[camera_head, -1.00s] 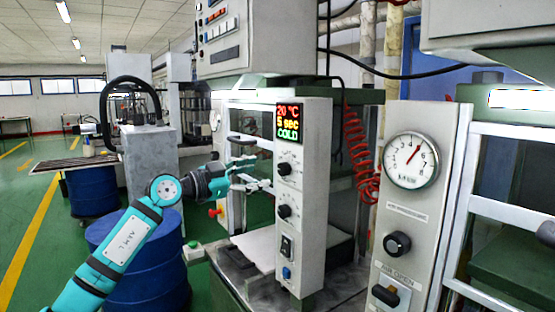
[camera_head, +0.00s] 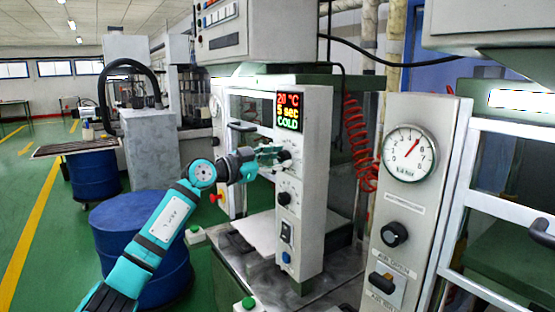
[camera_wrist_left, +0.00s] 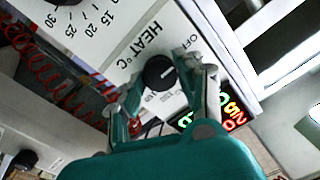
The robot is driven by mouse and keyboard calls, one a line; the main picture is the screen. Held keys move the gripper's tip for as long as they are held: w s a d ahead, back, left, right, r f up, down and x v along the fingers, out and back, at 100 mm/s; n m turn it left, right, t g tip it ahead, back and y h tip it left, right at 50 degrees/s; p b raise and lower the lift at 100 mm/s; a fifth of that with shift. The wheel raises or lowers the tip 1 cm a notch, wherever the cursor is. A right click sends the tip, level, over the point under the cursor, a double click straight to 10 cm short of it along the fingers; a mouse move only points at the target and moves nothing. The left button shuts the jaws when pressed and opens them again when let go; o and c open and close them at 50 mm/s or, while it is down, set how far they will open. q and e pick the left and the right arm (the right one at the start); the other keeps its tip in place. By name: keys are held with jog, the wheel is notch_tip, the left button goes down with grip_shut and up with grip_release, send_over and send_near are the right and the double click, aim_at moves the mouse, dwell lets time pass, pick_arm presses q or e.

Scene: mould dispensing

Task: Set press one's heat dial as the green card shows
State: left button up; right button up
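Press one's heat dial (camera_head: 284,158) is a black knob on the white control panel, below the display (camera_head: 289,111), which reads 20 °C, 5 sec, COLD. In the left wrist view the heat dial (camera_wrist_left: 158,72) sits beside the words HEAT °C and OFF. My left gripper (camera_head: 274,153) is at the dial from the left. The dial's exact setting is too small to read. The green card and my right gripper are not in view.
A second black knob (camera_head: 284,198) and a blue button (camera_head: 286,257) are lower on the panel. A pressure gauge panel (camera_head: 415,200) stands to the right. A blue drum (camera_head: 145,225) stands below my left arm. A red coiled hose (camera_head: 357,140) hangs behind.

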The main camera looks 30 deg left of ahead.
pick_arm(q)
jog(key=c, duration=0.6)
